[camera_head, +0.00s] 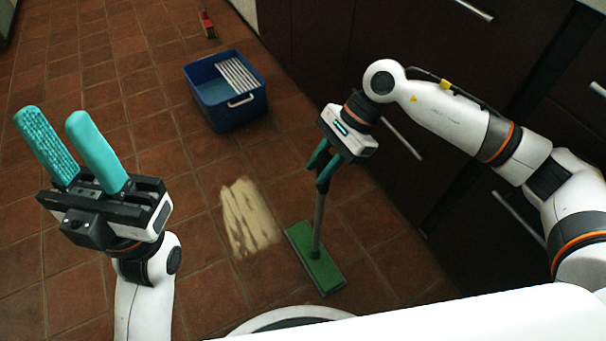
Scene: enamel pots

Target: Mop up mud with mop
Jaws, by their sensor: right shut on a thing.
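A pale, streaked mud patch (248,218) lies on the tiled floor in the middle of the head view. The mop has a grey handle and a flat green head (316,262). Its head is at the floor to the right of the mud, apart from it. My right gripper (322,180) is shut on the upper part of the mop handle, which stands nearly upright. My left gripper (46,118) is raised at the left, its teal fingers apart and empty, away from the mop and mud.
A blue bucket (212,112) with a white slatted wringer stands beyond the mud. A red brush-like object (207,24) is on the floor farther back. Dark cabinets (325,60) with metal handles line the right side. The floor at the left is clear.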

